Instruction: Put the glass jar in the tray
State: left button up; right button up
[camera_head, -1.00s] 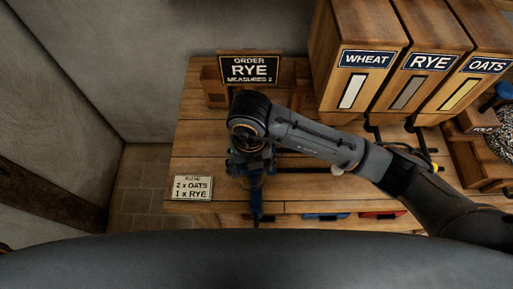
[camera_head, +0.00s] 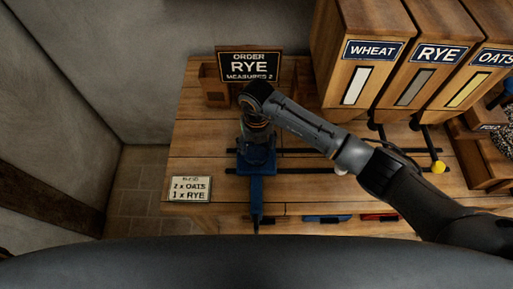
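I cannot make out the glass jar or a clear tray in the head view. My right arm comes in from the right, and its gripper (camera_head: 255,138) is over the left part of the wooden workbench (camera_head: 195,145). The wrist hides the fingers, so I cannot tell whether they are open or shut. A blue object with a long narrow part (camera_head: 257,180) shows just below the gripper, reaching to the bench's front edge. I cannot tell whether the gripper touches it. My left gripper is not in view.
An order sign (camera_head: 249,66) stands at the back. Wheat (camera_head: 371,50), rye (camera_head: 438,53) and oats (camera_head: 493,57) bins stand back right. A blend card (camera_head: 191,189) is at the front left. Dark rails (camera_head: 310,151) cross the bench. Blue (camera_head: 327,219) and red (camera_head: 380,217) pieces line the front.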

jog(key=shift+f, duration=0.4)
jog(key=shift+f, duration=0.15)
jog(key=o, duration=1.8)
jog(key=shift+c, duration=0.2)
